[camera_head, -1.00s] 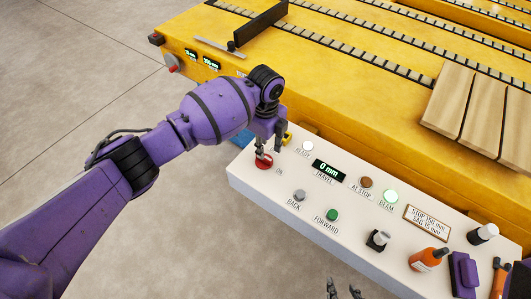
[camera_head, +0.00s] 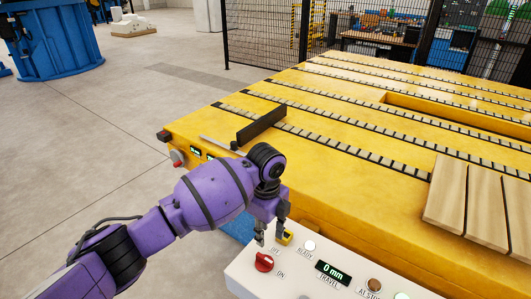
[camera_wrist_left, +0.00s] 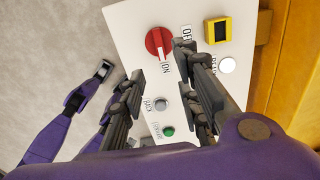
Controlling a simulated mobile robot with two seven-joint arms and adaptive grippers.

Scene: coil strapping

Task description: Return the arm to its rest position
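My left gripper (camera_head: 270,233) is over the left end of the white control panel (camera_head: 246,282), just beyond the red rotary switch (camera_head: 263,262). Its fingers are apart with nothing between them. In the left wrist view the open fingers (camera_wrist_left: 165,75) spread over the panel, and the red switch (camera_wrist_left: 158,42) shows beyond them. The switch's pale mark is on its ON side. My left arm reaches in from the lower left. My right gripper is outside the head view. A purple part of mine shows at the left of the left wrist view, but I cannot tell its finger state.
A yellow table (camera_head: 330,130) with roller strips lies behind the panel. Wooden boards (camera_head: 468,200) lie on its right and a dark upright plate (camera_head: 262,124) stands on its left. A display (camera_head: 333,271) reads 0 mm. Open floor lies left.

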